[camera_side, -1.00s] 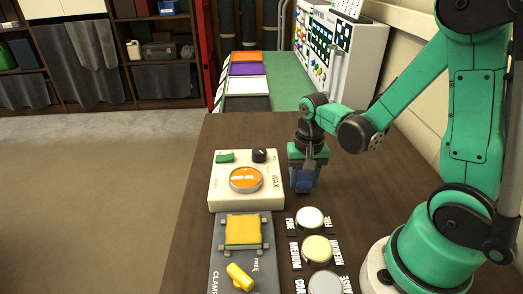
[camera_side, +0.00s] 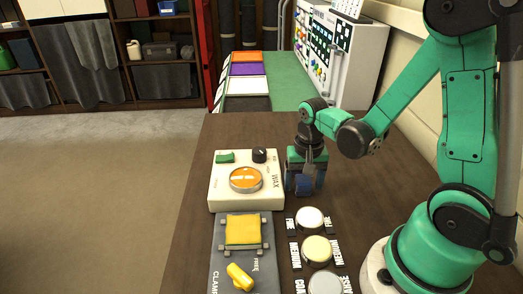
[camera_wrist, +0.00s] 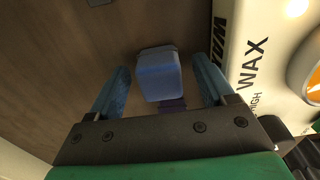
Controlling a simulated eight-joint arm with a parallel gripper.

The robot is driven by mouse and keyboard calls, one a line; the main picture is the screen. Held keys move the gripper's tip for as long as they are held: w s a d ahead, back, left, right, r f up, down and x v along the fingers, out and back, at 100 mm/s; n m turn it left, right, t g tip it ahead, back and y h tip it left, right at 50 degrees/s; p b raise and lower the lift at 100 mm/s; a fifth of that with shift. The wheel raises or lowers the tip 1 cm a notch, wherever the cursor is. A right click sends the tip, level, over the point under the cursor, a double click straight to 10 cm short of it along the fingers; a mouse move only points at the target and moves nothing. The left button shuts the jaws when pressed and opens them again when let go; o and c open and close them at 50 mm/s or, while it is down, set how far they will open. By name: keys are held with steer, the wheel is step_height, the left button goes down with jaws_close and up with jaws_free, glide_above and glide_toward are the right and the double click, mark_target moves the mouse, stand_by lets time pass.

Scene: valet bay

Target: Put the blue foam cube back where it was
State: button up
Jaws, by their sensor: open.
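The blue foam cube (camera_wrist: 158,78) shows in the wrist view, between the two blue fingers with visible gaps on both sides. In the side view the cube (camera_side: 303,184) is low between the fingers and partly hidden by them. My gripper (camera_wrist: 158,64) is open around the cube and holds nothing. In the side view my gripper (camera_side: 305,186) points down close to the brown table, just right of the wax unit. A small dark purple patch (camera_wrist: 172,104) shows beside the cube in the wrist view; most of it is hidden.
The white wax unit (camera_side: 218,190), with an orange dial, stands close on the gripper's left. In front are a grey clamp panel (camera_side: 228,270) with a yellow block (camera_side: 243,231), and several round buttons (camera_side: 310,217). The table (camera_side: 225,130) behind the wax unit is clear.

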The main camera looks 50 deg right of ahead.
mark_target(304, 179)
step_height(304, 179, up, 12)
steer(key=a+n+t, duration=0.6)
steer(key=n+t, duration=0.1)
steer(key=n, duration=0.2)
steer(key=shift+w+a+r, duration=0.35)
steer(key=shift+w+r, duration=0.05)
steer(key=shift+w, duration=0.05)
